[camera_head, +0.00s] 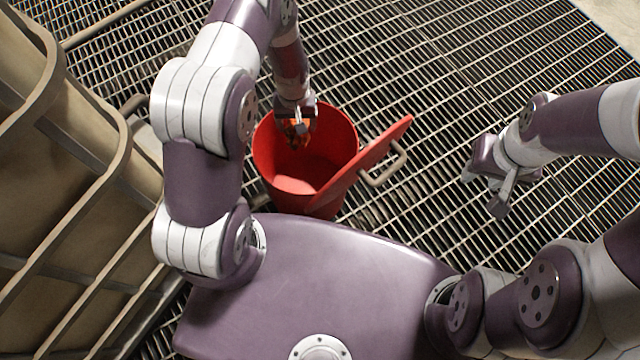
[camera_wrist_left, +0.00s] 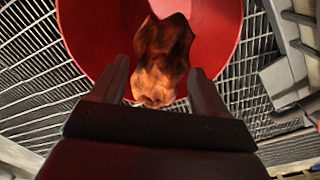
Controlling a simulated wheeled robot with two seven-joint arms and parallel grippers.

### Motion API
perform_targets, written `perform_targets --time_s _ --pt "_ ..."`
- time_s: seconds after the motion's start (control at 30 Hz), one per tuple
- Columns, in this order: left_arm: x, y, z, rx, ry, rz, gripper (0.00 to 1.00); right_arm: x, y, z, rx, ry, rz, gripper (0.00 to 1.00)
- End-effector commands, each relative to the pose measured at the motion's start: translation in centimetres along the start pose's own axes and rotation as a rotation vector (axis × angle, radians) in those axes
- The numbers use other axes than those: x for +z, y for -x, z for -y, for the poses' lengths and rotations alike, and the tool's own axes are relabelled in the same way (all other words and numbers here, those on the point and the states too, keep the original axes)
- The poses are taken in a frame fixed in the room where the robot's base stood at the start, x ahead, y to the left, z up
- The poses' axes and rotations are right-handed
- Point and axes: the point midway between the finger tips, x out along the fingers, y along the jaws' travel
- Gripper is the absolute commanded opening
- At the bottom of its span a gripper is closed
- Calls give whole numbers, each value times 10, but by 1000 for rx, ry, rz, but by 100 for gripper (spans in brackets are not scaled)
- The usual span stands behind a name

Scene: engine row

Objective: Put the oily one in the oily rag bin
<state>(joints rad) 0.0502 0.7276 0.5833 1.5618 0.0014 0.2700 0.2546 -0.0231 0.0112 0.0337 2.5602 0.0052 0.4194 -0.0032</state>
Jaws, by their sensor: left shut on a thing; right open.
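A red bin (camera_head: 263,150) stands on the metal grating with its red lid (camera_head: 372,160) swung open to the right. My left gripper (camera_head: 298,122) is over the mouth of the bin, shut on a crumpled orange-brown rag with dark stains (camera_head: 295,136). In the left wrist view the rag (camera_wrist_left: 163,62) hangs between the fingers of the left gripper (camera_wrist_left: 157,92), with the red bin (camera_wrist_left: 215,35) behind it. The rag's upper end is partly hidden by the gripper in the head view. My right gripper (camera_head: 490,190) is open and empty, apart from the bin on the right.
A large tan ribbed structure (camera_head: 70,170) fills the left side. The lid's grey handle (camera_head: 388,168) sticks out to the right of the bin. The grating (camera_head: 430,90) is clear between the bin and my right arm.

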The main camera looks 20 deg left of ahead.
Motion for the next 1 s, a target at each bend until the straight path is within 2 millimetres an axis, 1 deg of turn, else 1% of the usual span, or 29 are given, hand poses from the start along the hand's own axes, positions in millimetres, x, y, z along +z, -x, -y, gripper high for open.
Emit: perform_targets --time_s 0.03,0.17,0.27,0.53,0.63,0.87,0.9,0.97,1.0 --pt "0 -17 0 0 7 -1 45 2 -15 0 0 0 -1 43" --pt "0 -25 1 1 14 -2 45 2 -21 0 0 0 -2 43" --pt "0 -33 1 0 14 -2 45 3 -28 0 0 0 -2 43" --pt "0 -74 1 0 13 -2 45 8 -68 0 0 0 -1 43" --pt "0 -80 1 1 13 -2 45 9 -75 0 0 0 -1 43" --pt "0 -78 1 0 13 -2 45 8 -72 0 0 0 -1 43" --pt "0 -78 1 0 13 -2 81 8 -72 0 0 0 -1 43" --pt "0 -77 1 0 13 -2 100 8 -72 0 0 0 -1 43" --pt "0 -78 1 0 13 -2 100 8 -72 0 0 0 -1 43"
